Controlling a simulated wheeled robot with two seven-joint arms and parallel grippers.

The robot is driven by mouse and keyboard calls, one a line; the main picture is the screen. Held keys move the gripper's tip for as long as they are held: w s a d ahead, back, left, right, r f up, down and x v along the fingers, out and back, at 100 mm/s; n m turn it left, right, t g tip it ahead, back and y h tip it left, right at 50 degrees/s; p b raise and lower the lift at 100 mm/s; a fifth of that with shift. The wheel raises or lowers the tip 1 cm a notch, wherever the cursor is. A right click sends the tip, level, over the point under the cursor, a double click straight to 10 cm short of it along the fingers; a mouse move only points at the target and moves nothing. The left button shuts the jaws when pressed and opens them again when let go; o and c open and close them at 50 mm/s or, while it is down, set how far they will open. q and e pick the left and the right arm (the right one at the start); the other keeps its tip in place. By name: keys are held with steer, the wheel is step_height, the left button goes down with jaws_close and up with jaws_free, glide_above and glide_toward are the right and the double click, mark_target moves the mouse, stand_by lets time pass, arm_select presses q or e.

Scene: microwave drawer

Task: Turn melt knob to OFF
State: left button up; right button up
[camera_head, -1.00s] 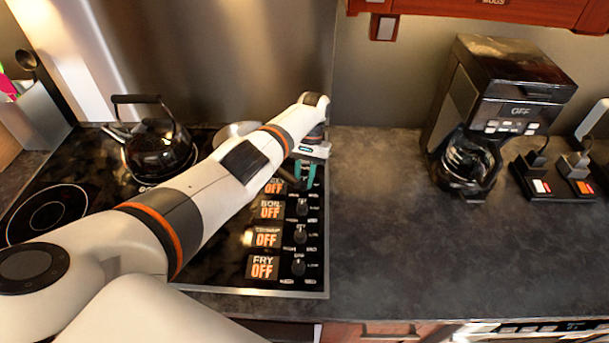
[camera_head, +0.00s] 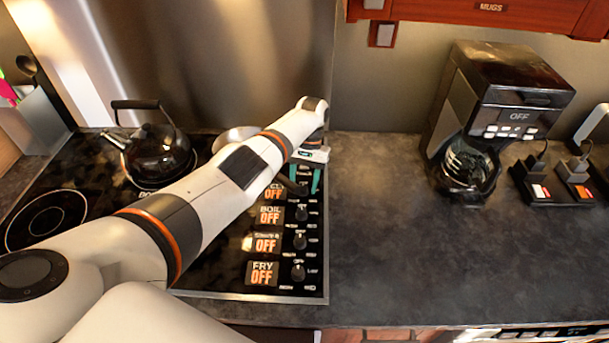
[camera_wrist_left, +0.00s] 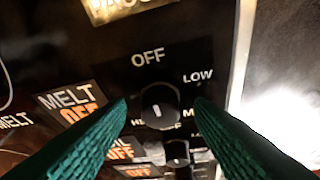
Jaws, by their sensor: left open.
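The melt knob (camera_wrist_left: 160,106) is a round black knob with a short white mark, on the stove's black control panel. OFF is printed above it and LOW to its upper right. The melt display (camera_wrist_left: 75,106) beside it reads MELT, with orange OFF partly hidden by a finger. In the head view the display (camera_head: 275,193) is partly covered by my arm. My left gripper (camera_head: 304,182) is open over the melt knob. In the left wrist view its teal fingers (camera_wrist_left: 161,105) stand on either side of the knob; contact is unclear. My right gripper is not in view.
Boil (camera_head: 271,215), simmer and fry displays read OFF, with their knobs in a column towards the front. A black kettle (camera_head: 157,155) stands on the stove at the left. A coffee maker (camera_head: 510,85) stands on the right counter. The counter between (camera_head: 400,230) is clear.

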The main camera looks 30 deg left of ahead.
arm_select(q)
steer(key=b+v, duration=0.9)
steer(key=v, duration=0.3)
steer(key=shift+a, duration=0.1)
